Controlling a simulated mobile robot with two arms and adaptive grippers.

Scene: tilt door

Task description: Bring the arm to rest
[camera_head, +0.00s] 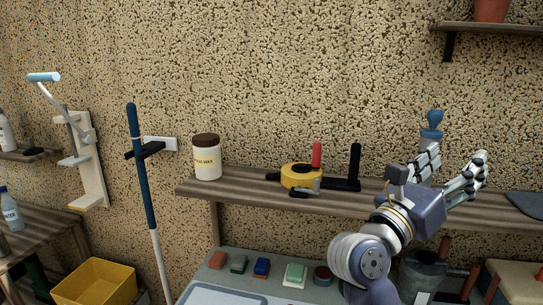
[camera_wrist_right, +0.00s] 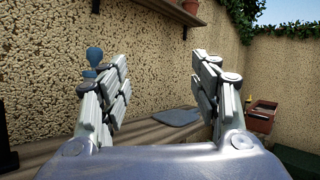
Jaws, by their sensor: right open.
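My right gripper (camera_head: 456,171) is raised at the right of the head view, in front of the wooden wall shelf (camera_head: 240,188). Its two fingers are spread apart. In the right wrist view my right gripper (camera_wrist_right: 160,95) is open, with nothing between its fingers. A blue-topped bottle (camera_head: 432,118) stands on the shelf behind the gripper, partly hidden by it; its blue top also shows in the right wrist view (camera_wrist_right: 94,56) beside the left finger. My left gripper is not in either view.
A white jar (camera_head: 207,160), a yellow tape measure (camera_head: 298,176) and red- and black-handled tools stand on the shelf. An upper shelf (camera_head: 490,28) holds a terracotta pot (camera_head: 491,10). Below is a bench with several small coloured blocks. A yellow crate (camera_head: 95,283) and a blue-handled pole (camera_head: 142,170) are at left.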

